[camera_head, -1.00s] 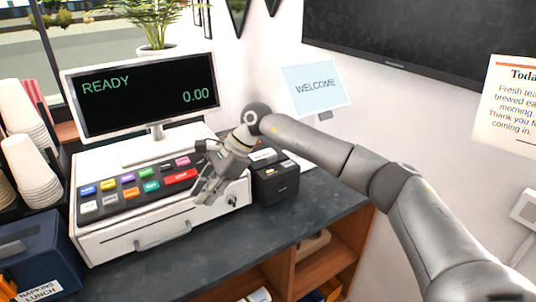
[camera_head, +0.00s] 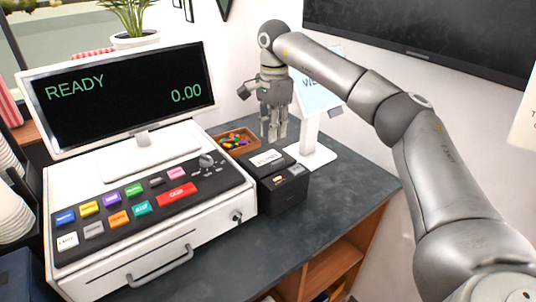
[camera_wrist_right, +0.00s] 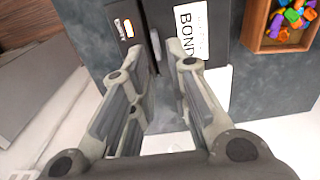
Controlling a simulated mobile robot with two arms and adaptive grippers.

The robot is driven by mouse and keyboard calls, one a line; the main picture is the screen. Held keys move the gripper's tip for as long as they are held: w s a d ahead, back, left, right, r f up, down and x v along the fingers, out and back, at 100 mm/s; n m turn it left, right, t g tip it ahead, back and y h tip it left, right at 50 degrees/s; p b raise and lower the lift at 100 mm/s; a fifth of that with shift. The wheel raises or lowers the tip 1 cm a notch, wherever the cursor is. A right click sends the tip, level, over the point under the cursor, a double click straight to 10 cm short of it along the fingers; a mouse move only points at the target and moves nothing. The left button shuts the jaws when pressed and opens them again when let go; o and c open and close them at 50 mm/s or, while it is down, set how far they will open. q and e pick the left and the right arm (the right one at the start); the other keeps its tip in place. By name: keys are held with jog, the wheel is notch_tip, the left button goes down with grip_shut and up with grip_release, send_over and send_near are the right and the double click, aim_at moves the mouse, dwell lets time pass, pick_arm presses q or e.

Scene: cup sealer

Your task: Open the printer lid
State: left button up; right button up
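The printer (camera_head: 283,193) is a small black box on the dark counter, just right of the cash register. Its lid, with a white label (camera_head: 266,158), looks shut. My right gripper (camera_head: 273,139) points down just above and behind the printer in the head view, apparently not touching it. In the right wrist view its fingers (camera_wrist_right: 160,48) are parted with nothing between them. The printer (camera_wrist_right: 160,15) lies beyond the fingertips there, its label partly hidden by one finger. My left gripper is not in view.
The cash register (camera_head: 150,215) with its screen (camera_head: 125,95) stands on the left. A wooden tray (camera_head: 217,141) of colourful pieces sits behind the printer, and a white sign stand (camera_head: 311,140) to its right. The counter (camera_head: 330,210) at front right is bare.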

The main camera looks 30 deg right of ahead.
aim_at(275, 162)
jog(key=f, duration=0.1)
jog(key=s+f+p, duration=0.1)
jog(key=f, duration=0.2)
jog(key=shift+s, duration=0.25)
jog(key=f, duration=0.1)
jog(key=f+p, duration=0.1)
jog(key=f, duration=0.1)
jog(key=w+f, duration=0.1)
jog(key=f, duration=0.1)
jog(key=shift+p, duration=0.3)
jog(key=shift+s+f, duration=0.25)
jog(key=shift+w, duration=0.1)
grip_shut()
